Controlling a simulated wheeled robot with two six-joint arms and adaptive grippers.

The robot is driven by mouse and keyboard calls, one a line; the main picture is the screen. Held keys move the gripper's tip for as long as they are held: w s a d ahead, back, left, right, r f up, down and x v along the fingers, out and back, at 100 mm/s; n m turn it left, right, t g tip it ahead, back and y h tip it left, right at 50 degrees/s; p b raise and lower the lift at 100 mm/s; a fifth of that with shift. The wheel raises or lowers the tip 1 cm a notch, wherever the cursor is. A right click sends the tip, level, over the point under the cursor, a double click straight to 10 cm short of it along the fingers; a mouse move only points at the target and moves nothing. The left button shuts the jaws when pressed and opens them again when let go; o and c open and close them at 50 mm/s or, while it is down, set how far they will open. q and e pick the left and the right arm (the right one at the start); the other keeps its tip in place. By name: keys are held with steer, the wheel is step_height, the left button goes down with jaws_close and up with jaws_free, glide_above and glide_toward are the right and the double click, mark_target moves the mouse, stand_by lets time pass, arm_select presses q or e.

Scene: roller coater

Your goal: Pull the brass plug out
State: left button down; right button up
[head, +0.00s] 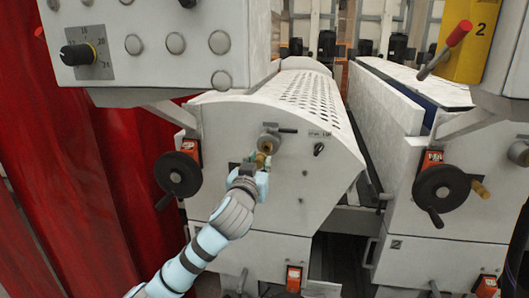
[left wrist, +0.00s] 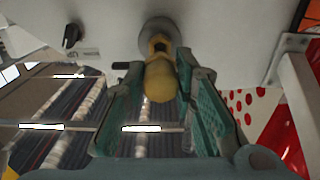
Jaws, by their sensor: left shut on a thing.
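The brass plug (head: 261,160) sits at a round grey fitting (head: 269,139) on the white end panel of the roller coater. In the left wrist view the plug (left wrist: 160,80) points out from the fitting (left wrist: 158,33) toward the camera. My left gripper (head: 256,166) is at the panel with its fingers on either side of the plug, shut on it. In the left wrist view the green-padded fingers (left wrist: 160,85) flank the plug. Whether the plug is still seated in the fitting cannot be told. My right gripper is not in view.
A black handwheel (head: 178,174) is left of the fitting, and a small black knob (head: 319,149) is right of it. A control box (head: 150,45) overhangs above left. A second machine with a handwheel (head: 441,188) stands at the right. Red curtain-like sheets (head: 80,150) fill the left.

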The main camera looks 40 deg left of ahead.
mark_target(258, 164)
arm_select(q)
steer(key=shift+s+d, duration=0.1)
steer(key=shift+s, duration=0.1)
steer(key=shift+p+v, duration=0.3)
steer(key=shift+v, duration=1.2)
